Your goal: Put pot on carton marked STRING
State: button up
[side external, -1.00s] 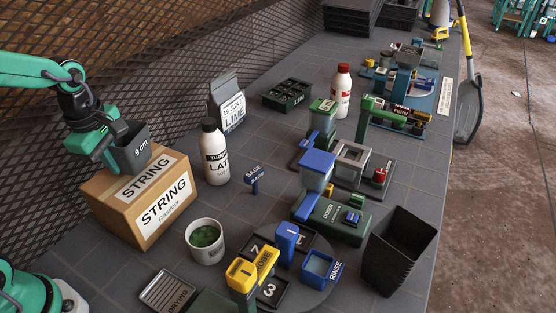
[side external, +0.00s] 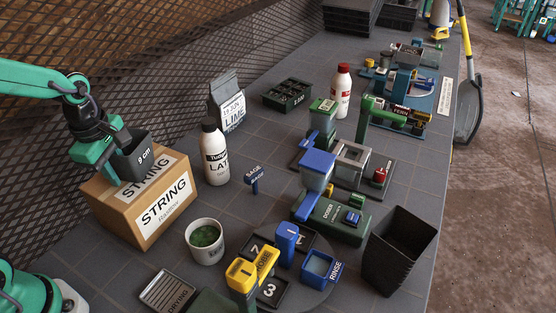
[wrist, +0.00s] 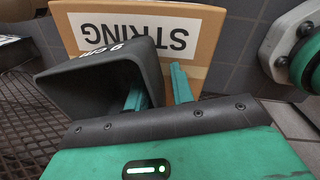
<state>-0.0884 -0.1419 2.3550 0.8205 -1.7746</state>
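The dark grey pot (side external: 139,161), marked 9 cm, is at the top of the carton marked STRING (side external: 146,214), over the left part of its top. Its base covers part of the top label; I cannot tell whether it touches the carton. My gripper (side external: 119,160) is at the pot's left side. In the wrist view my gripper (wrist: 160,92) has one green finger inside the mouth of the pot (wrist: 85,95) and the other outside, with the pot's wall between them. It appears shut on that wall. The carton (wrist: 205,45) lies beyond it there.
A white bottle with a black cap (side external: 215,155) stands close to the right of the carton, with a LIME bag (side external: 228,103) behind. A cup of green stuff (side external: 204,240) stands in front. Mesh (side external: 60,150) rises behind the carton.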

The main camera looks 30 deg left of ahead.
jog(key=shift+r, duration=0.1)
notch_tip(320, 180, up, 12)
jog(key=s, duration=0.1)
jog(key=shift+s, duration=0.15)
dwell(0.5)
jog(key=shift+s+d, duration=0.1)
dwell(0.5)
jog(key=s+d+f+m+t, duration=0.2)
jog(key=s+m+t, duration=0.2)
jog(key=m, duration=1.7)
jog(key=shift+s+d+f, duration=0.15)
jog(key=shift+s+d, duration=0.05)
jog(key=shift+s, duration=0.4)
